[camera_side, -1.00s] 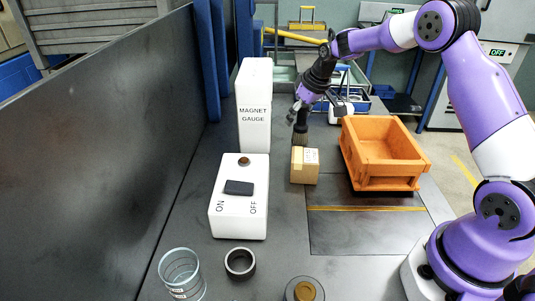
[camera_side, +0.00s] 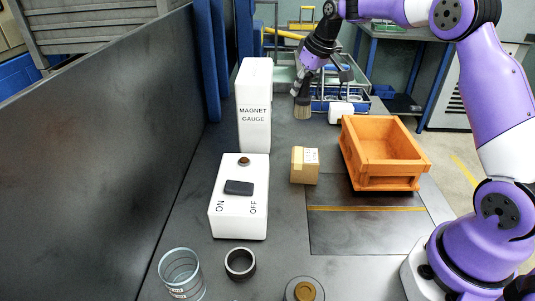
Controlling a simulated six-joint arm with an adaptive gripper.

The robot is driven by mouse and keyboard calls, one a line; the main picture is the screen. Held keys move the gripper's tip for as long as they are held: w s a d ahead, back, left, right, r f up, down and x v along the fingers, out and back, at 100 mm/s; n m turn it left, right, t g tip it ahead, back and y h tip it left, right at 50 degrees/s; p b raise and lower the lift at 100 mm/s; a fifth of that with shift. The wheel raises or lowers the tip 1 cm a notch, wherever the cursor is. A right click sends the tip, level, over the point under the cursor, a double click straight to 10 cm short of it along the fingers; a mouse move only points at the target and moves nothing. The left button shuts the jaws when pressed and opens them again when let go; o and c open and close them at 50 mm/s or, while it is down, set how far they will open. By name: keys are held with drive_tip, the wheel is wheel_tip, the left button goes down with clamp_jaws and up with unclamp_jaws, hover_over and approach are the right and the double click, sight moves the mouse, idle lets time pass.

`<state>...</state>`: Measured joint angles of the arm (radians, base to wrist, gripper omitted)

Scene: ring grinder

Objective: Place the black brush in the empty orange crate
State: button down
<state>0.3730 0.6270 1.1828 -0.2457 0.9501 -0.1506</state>
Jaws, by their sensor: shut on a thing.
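The black brush (camera_side: 303,106) hangs below my gripper (camera_side: 304,84), with its pale bristle end pointing down. My gripper is shut on it and holds it in the air at the back of the table, above and behind the cardboard box. The empty orange crate (camera_side: 384,183) stands to the right and nearer the camera, and its open inside shows. The brush is apart from the crate. The gripper's fingers are small and partly hidden by the arm.
A small cardboard box (camera_side: 305,166) stands left of the crate. The white magnet gauge (camera_side: 254,115) and the white ON/OFF box (camera_side: 239,207) stand further left. A glass jar (camera_side: 181,275), a dark ring (camera_side: 240,263) and a round dish (camera_side: 304,290) are at the front.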

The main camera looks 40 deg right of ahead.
drive_tip(key=s+d+m, duration=0.1)
drive_tip(key=s+d, duration=0.2)
drive_tip(key=s, duration=0.7)
drive_tip(key=s+d+m, duration=0.1)
drive_tip(key=s+d, duration=0.2)
drive_tip(key=s, duration=0.7)
drive_tip(key=shift+h, duration=0.4)
wheel_tip(320, 180, down, 6)
drive_tip(key=shift+w+a+f, duration=0.1)
drive_tip(key=shift+f, duration=0.15)
drive_tip(key=shift+f, duration=0.15)
drive_tip(key=c, duration=0.7)
unclamp_jaws()
drive_tip(key=shift+o, duration=0.3)
